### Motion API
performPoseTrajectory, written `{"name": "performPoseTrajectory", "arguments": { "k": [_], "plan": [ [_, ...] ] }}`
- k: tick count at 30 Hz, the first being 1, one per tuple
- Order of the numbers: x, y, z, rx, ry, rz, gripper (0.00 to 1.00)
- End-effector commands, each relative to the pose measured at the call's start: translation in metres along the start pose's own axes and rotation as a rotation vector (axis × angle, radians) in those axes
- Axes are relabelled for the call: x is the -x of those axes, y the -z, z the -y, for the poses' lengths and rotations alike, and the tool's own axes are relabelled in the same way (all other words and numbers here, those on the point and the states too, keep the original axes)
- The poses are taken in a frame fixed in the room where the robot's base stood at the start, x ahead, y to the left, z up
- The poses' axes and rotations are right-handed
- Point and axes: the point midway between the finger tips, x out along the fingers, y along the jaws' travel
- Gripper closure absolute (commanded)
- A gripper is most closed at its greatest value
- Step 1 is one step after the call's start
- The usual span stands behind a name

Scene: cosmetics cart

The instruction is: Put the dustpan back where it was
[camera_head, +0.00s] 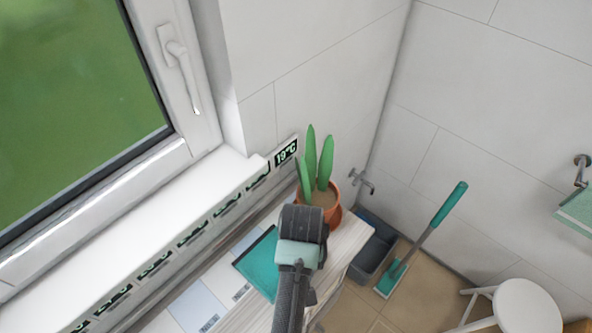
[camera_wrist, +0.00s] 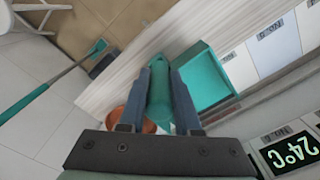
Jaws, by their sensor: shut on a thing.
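The dustpan is teal with a flat, square pan (camera_head: 258,265), seen left of my gripper in the head view. In the wrist view its pan (camera_wrist: 207,80) lies over the light wooden counter, and its rounded handle sits between my fingers. My gripper (camera_wrist: 160,70) is shut on the handle. In the head view my wrist hides the fingers and handle. The pan is beside the pale blue and white labelled panels (camera_head: 200,304). I cannot tell whether it touches the counter.
A potted plant (camera_head: 322,170) stands close behind my gripper at the wall. A window sill (camera_head: 150,240) runs along the left. A grey bin (camera_head: 372,250), a teal-handled brush (camera_head: 432,235) and a white stool (camera_head: 525,305) are on the floor side, right of the counter.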

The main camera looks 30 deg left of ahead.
Motion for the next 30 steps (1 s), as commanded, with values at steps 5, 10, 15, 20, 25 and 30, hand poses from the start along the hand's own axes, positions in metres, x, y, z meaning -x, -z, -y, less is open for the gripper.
{"name": "performPoseTrajectory", "arguments": {
  "k": [5, 10, 15, 20, 25, 30],
  "plan": [
    [-0.018, -0.001, 0.000, 0.000, 0.000, 0.003, 1.00],
    [-0.042, -0.001, 0.000, 0.000, 0.000, 0.002, 1.00],
    [-0.049, 0.000, 0.000, 0.000, -0.001, -0.001, 1.00],
    [-0.048, 0.000, 0.000, 0.000, -0.001, -0.002, 1.00],
    [-0.051, 0.000, 0.000, -0.001, -0.001, -0.001, 0.59],
    [-0.051, 0.000, 0.000, -0.001, -0.001, -0.001, 0.38]
  ]
}}
